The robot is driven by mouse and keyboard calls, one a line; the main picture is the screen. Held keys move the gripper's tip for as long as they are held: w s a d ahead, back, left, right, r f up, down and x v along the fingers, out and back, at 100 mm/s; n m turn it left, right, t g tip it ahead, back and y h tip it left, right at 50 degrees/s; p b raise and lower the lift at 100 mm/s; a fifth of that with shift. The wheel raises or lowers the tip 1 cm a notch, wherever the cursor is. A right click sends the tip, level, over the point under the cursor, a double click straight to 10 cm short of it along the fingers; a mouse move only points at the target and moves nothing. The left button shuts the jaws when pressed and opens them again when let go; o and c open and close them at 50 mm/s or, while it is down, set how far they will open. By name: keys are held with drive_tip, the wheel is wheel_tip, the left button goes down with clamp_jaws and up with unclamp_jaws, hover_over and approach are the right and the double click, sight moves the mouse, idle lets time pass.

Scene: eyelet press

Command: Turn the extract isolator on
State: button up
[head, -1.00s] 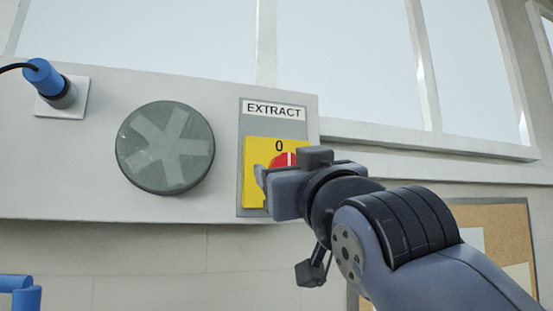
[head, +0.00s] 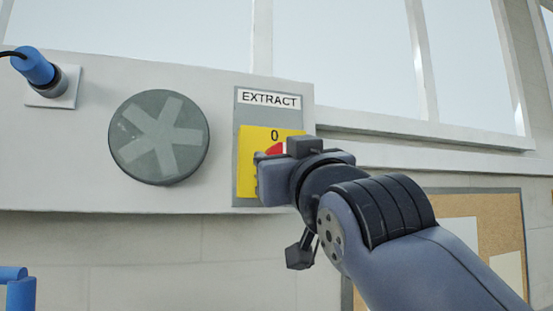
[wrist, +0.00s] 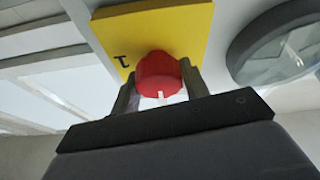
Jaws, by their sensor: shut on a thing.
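The extract isolator is a grey plate (head: 245,112) labelled EXTRACT with a yellow panel (head: 251,143) marked 0 at its top. Its red knob (head: 274,150) shows only in part in the head view, behind my gripper (head: 271,160). In the wrist view the red knob (wrist: 158,72) sits between the two fingers of my gripper (wrist: 160,84), which is shut on it. A white mark shows on the knob's near edge. Part of the yellow panel (wrist: 150,30) shows there with one dark character at its left. The knob's exact pointing direction is hard to tell.
A round grey disc (head: 158,138) with a pale star shape is on the trunking left of the isolator. A blue plug (head: 34,66) with a black cable is at far left. Windows are above. A cork board (head: 480,235) hangs at lower right.

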drive_tip(key=shift+f+m+h+b, duration=0.15)
drive_tip(key=shift+m+h+b, duration=0.3)
drive_tip(key=shift+b, duration=0.3)
drive_tip(key=shift+m+b, duration=0.35)
drive_tip(key=m+h+b, duration=0.2)
drive_tip(key=m+b, duration=0.1)
drive_tip(key=shift+a+f+t, duration=0.1)
drive_tip(key=shift+t, duration=0.2)
drive_tip(key=m+h+b, duration=0.1)
drive_tip(key=m, duration=0.1)
drive_tip(key=m+h+b, duration=0.1)
drive_tip(key=m, duration=0.2)
drive_tip(key=shift+h, duration=0.25)
drive_tip(key=m+h, duration=0.1)
drive_tip(key=m, duration=0.1)
drive_tip(key=m+g, duration=0.1)
drive_tip(key=m, duration=0.1)
drive_tip(key=m+g+h+p, duration=0.1)
drive_tip(key=m, duration=0.2)
drive_tip(key=shift+r+h, duration=0.3)
drive_tip(key=shift+r, duration=0.05)
drive_tip(key=m+g+p, duration=0.1)
drive_tip(key=m, duration=0.2)
drive_tip(key=shift+m+h+p, duration=0.3)
drive_tip(key=shift+m+p, duration=0.05)
drive_tip(key=shift+m, duration=0.05)
drive_tip(key=shift+m+g+p, duration=0.5)
drive_tip(key=shift+m, duration=0.5)
drive_tip(key=shift+f, duration=0.15)
